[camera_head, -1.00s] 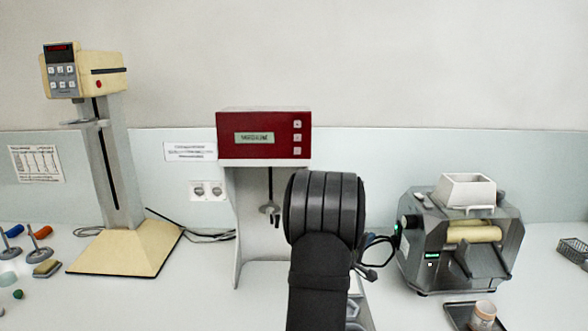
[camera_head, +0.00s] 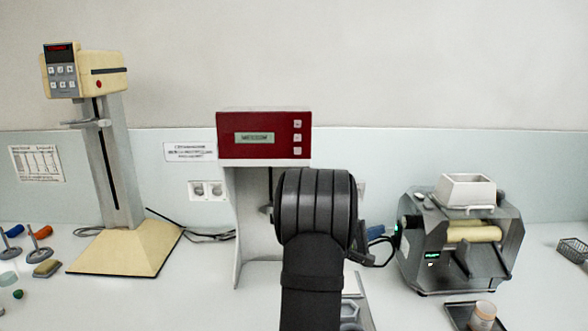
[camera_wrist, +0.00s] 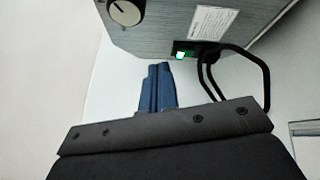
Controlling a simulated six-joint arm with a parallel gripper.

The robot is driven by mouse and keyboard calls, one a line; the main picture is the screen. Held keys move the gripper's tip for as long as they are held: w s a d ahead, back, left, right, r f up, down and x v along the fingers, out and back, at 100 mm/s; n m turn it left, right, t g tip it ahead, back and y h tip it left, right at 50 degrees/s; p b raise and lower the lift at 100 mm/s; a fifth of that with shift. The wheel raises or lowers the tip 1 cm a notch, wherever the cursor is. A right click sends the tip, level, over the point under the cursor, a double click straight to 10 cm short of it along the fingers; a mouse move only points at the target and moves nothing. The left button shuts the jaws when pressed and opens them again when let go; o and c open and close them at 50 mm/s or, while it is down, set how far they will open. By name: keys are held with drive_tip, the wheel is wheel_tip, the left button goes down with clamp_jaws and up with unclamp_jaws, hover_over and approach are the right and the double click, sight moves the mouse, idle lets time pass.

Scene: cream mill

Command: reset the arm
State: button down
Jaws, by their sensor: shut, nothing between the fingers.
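My gripper (camera_wrist: 158,88) shows in the wrist view as two blue fingers pressed together, with nothing between them.
The roller mill has a white hopper (camera_head: 466,190) on top and a jar (camera_head: 483,312) on a dark tray in front. A red-topped instrument (camera_head: 264,137) stands behind my arm. A cream stand mixer (camera_head: 125,250) is at left. A black cable loop (camera_wrist: 262,75) hangs by the machine.

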drive_tip(key=shift+s+d+r+n+g+h, duration=0.15)
drive_tip(key=shift+d+r+n+g+h, duration=0.35)
drive_tip(key=shift+d+g, duration=0.55)
drive_tip(key=shift+s+d+r+n+g+h, duration=0.1)
drive_tip(key=shift+d+r+n+g+h, duration=0.1)
drive_tip(key=shift+d+r+g+h, duration=0.6)
drive_tip(key=shift+d+g, duration=0.15)
drive_tip(key=shift+g, duration=0.2)
drive_tip(key=shift+y, duration=0.3)
drive_tip(key=a+f+m+t+y, duration=0.2)
drive_tip(key=a+f+t+y, duration=0.2)
drive_tip(key=a+t, duration=0.2)
drive_tip(key=shift+a+f, duration=0.35)
